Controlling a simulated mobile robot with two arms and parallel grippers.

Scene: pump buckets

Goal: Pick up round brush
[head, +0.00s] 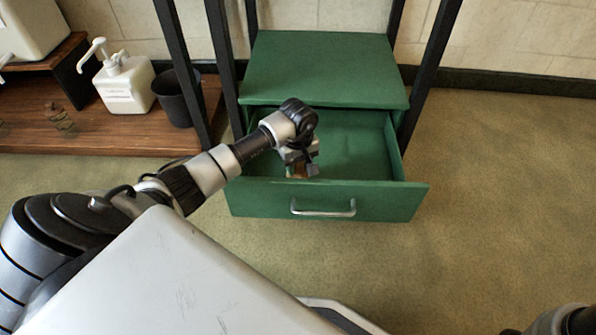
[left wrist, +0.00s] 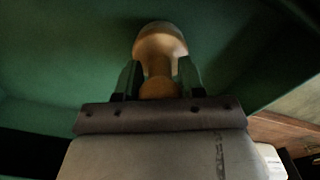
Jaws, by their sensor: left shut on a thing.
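My left gripper (head: 301,172) reaches into the open green drawer (head: 330,200) from the left. In the left wrist view my left gripper (left wrist: 158,82) is shut on a tan, wooden-looking rounded piece, the round brush (left wrist: 160,42), with one finger on each side of it. The brush's bristles do not show in that view. In the head view only a small brownish bit shows at the fingers, and the wrist hides the rest. My right gripper is not in view; only a dark part of an arm shows at the bottom right corner.
The green cabinet (head: 325,65) stands behind the drawer between black legs. The drawer walls surround my left gripper. At the left, a wooden platform (head: 100,128) holds a white pump bottle (head: 125,88) and a dark bucket (head: 178,98). The floor at the right is clear.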

